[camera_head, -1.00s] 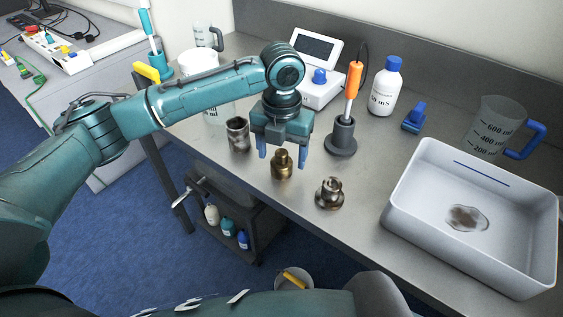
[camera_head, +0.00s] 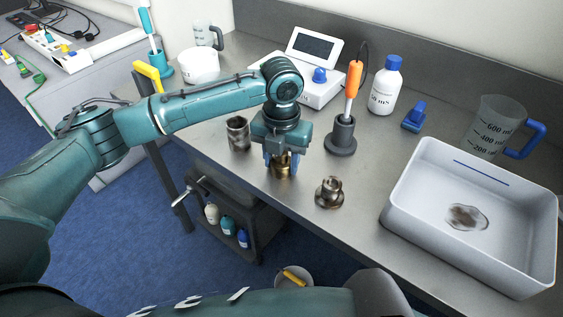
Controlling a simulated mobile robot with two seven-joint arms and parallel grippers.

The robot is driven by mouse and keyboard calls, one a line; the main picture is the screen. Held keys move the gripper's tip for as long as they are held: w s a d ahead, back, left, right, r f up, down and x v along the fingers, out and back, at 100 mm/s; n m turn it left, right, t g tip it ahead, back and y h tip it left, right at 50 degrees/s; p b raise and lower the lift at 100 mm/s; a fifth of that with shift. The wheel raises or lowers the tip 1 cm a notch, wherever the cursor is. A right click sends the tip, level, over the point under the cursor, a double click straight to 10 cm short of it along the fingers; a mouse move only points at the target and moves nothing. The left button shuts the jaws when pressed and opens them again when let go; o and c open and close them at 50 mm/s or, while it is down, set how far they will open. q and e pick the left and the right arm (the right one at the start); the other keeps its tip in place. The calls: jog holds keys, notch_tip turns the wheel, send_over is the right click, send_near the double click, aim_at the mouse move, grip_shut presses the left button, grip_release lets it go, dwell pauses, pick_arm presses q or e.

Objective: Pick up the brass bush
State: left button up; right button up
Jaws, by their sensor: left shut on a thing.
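The brass bush (camera_head: 282,169) stands on the grey table near its front edge, golden in colour. My left gripper (camera_head: 281,160) points down over it and is shut on it, with its blue fingers at the bush's sides. The gripper body hides the upper part of the bush. The bush appears to be still at table height. My right gripper is not in view.
A steel flanged fitting (camera_head: 329,192) stands to the right, and a dark metal sleeve (camera_head: 238,134) to the left. Behind are a grey holder (camera_head: 341,136) with an orange-handled tool and a white instrument (camera_head: 314,83). A white tray (camera_head: 405,209) is at right.

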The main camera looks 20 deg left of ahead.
pick_arm(q)
jog(key=shift+c, duration=0.7)
jog(key=shift+r, duration=0.1)
